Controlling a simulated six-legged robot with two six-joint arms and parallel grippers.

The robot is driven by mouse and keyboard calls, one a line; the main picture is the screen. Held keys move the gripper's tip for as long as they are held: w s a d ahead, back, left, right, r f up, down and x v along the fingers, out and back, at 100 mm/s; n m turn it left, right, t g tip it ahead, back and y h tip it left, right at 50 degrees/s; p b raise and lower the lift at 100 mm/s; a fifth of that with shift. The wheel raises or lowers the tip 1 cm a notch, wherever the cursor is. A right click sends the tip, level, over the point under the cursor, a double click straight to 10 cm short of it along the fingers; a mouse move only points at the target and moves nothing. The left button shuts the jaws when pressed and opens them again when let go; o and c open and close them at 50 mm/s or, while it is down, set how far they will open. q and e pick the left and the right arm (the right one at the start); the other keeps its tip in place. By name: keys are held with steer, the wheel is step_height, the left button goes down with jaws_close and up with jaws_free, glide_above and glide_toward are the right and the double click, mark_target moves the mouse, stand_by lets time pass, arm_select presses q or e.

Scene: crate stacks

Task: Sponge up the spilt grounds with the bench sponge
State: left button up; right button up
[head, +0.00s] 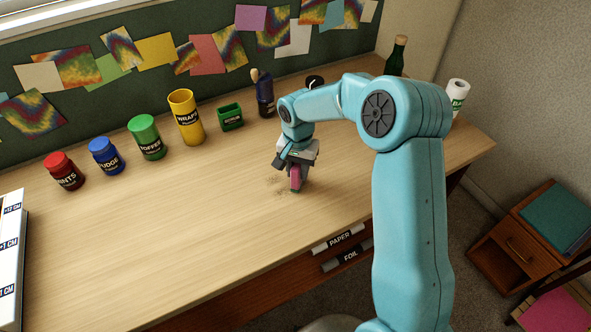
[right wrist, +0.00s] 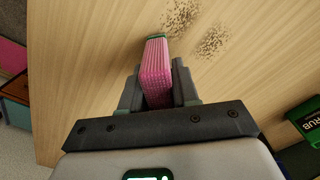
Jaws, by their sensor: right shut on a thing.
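The pink sponge (head: 295,178) with a green face is held upright in my right gripper (head: 295,168), which is shut on it over the wooden bench (head: 200,220). In the right wrist view the sponge (right wrist: 156,70) sits between the two dark fingers of the right gripper (right wrist: 157,90). The spilt grounds (head: 274,184) are a faint brown patch just left of the sponge. In the right wrist view the grounds show as two speckled patches, one near the top edge (right wrist: 181,15) and one beside the sponge (right wrist: 212,42). I cannot tell whether the sponge touches the bench. My left gripper is not in view.
A green box labelled SCRUB (head: 231,117) and a dark blue holder (head: 265,95) stand behind the grounds. Several coloured jars, including a yellow canister (head: 187,118), line the back. A white measuring block (head: 10,250) is at the left edge. The front middle of the bench is clear.

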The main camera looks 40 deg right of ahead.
steer(key=shift+d, duration=0.35)
steer(key=shift+s+d, duration=0.15)
steer(key=shift+d, duration=0.1)
step_height(320, 180, up, 2)
steer(key=shift+r+p, duration=0.1)
steer(key=shift+p, duration=0.45)
steer(key=shift+a+r+p, duration=0.25)
steer(key=shift+r+p, duration=0.1)
steer(key=shift+r, duration=0.25)
steer(key=shift+d+r+p, duration=0.2)
steer(key=shift+r+p, duration=0.3)
steer(key=shift+r, duration=0.15)
steer(key=shift+a+r+p, duration=0.2)
steer(key=shift+r+p, duration=0.55)
steer(key=shift+r, duration=0.45)
steer(key=shift+d+r, duration=0.15)
steer(key=shift+r, duration=0.3)
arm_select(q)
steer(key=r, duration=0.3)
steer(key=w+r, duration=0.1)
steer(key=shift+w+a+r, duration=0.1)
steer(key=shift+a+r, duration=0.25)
